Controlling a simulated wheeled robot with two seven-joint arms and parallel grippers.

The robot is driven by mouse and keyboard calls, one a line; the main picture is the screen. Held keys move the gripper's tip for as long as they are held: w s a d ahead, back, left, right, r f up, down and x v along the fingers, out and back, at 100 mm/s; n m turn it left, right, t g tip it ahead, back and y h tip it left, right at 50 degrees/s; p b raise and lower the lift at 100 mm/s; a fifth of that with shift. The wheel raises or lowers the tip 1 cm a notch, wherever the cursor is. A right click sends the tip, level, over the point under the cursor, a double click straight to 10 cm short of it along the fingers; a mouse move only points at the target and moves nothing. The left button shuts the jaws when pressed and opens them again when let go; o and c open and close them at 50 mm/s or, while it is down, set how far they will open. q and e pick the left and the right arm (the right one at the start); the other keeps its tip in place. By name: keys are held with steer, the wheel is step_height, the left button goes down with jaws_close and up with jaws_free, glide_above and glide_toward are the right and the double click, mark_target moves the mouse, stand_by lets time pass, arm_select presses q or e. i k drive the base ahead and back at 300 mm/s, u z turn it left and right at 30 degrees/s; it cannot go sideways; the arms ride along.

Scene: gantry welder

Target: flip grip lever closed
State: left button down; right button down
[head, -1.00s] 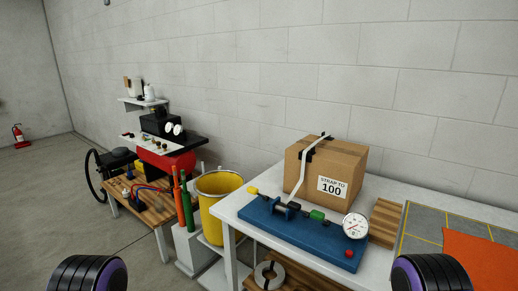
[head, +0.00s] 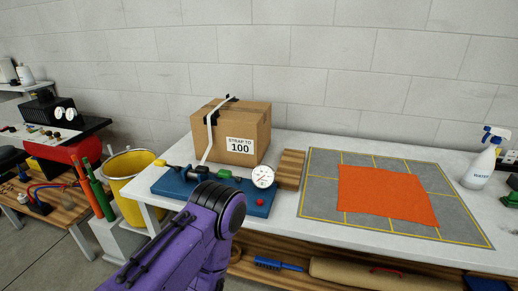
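A blue strapping tool base (head: 172,185) lies on the white table, with a yellow-tipped lever (head: 160,162) at its left end and a green-handled lever (head: 223,174) near its middle. A red knob (head: 260,202) and a white dial gauge (head: 262,176) are at its right end. A cardboard box (head: 258,122) marked "STRAP TO 100" stands behind it, with a white strap (head: 210,135) over it. My purple arm rises from the bottom and hides part of the tool's front. No gripper fingers show. Which lever is the grip lever, I cannot tell.
A grey cutting mat (head: 318,178) with an orange cloth (head: 385,197) lies right of a wooden block (head: 289,168). A spray bottle (head: 483,160) stands at the far right. A yellow bin (head: 130,190) stands left of the table. A shelf below holds a blue brush (head: 278,264).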

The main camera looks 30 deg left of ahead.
mark_target(160, 163)
steer(key=z, duration=0.8)
steer(key=k, duration=0.55)
steer(key=u, duration=1.3)
